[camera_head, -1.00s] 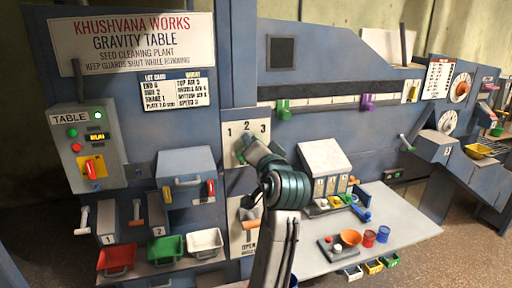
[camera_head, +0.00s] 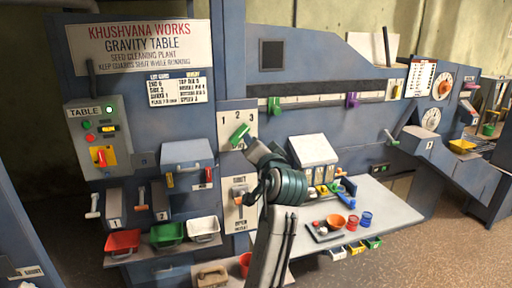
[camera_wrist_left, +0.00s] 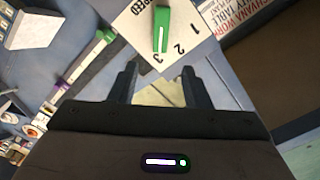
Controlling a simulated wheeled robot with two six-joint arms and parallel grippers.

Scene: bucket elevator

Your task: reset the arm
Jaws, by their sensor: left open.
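My left gripper (camera_head: 254,149) is in front of the panel, just below and right of a green lever (camera_head: 239,135) on the white 1-2-3 plate (camera_head: 226,119). In the left wrist view its two fingers (camera_wrist_left: 160,88) are spread apart with nothing between them. The green lever (camera_wrist_left: 161,28) shows ahead of the fingertips, clear of them, on the plate marked SPEED (camera_wrist_left: 132,34). My left arm rises from the bottom middle of the head view. My right gripper is not seen.
A control box (camera_head: 97,138) with a red handle stands left. Red (camera_head: 122,243), green (camera_head: 166,235) and white (camera_head: 202,229) bins sit below. A table at right bears a dark tray (camera_head: 324,232) and red (camera_head: 350,221) and blue (camera_head: 365,219) cups. Open floor lies at lower right.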

